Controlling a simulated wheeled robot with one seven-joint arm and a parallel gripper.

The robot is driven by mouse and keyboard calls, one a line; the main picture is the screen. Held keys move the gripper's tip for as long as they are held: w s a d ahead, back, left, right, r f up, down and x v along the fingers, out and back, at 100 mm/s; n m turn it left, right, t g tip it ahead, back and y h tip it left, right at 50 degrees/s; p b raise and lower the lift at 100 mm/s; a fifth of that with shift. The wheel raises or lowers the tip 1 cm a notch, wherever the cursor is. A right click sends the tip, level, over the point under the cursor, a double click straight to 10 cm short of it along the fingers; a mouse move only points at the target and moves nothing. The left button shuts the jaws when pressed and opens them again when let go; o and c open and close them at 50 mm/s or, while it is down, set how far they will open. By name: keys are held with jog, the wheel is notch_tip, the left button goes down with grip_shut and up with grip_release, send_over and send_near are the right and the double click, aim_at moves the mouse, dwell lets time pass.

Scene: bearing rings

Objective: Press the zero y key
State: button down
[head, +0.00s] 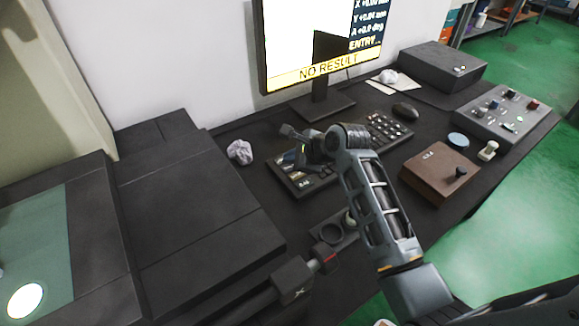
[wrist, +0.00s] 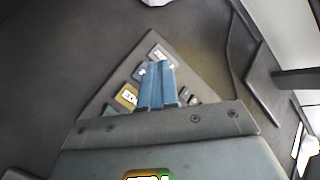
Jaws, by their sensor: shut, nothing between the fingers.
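A dark keypad (head: 325,180) lies on the desk below the monitor, its keys facing up. My gripper (head: 302,160) is over the keypad's left part and hides some of its keys. In the wrist view my gripper (wrist: 155,66) has its two blue fingers together, pointing at one corner of the keypad, with nothing between them. A pale key (wrist: 162,55) is just beyond the fingertips, and a yellow key (wrist: 127,97) is to their left. The labels are too small to read, so I cannot tell which is zero y. Contact with a key cannot be told.
The monitor (head: 310,72) reads "NO RESULT". A crumpled paper ball (head: 240,152) lies left of the keypad. A mouse (head: 405,111), a brown box (head: 440,174) and a grey control box (head: 503,112) stand to the right. The dark machine bed (head: 190,200) is at left.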

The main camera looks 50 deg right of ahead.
dwell(0.4)
jog(key=shift+f, duration=0.4)
jog(key=shift+f, duration=0.35)
dwell(0.7)
jog(key=shift+r, duration=0.1)
jog(key=shift+r+p, duration=0.7)
jog(key=shift+p, duration=0.55)
notch_tip(320, 180, up, 5)
jog(key=p, duration=0.5)
jog(key=shift+p, duration=0.35)
dwell(0.8)
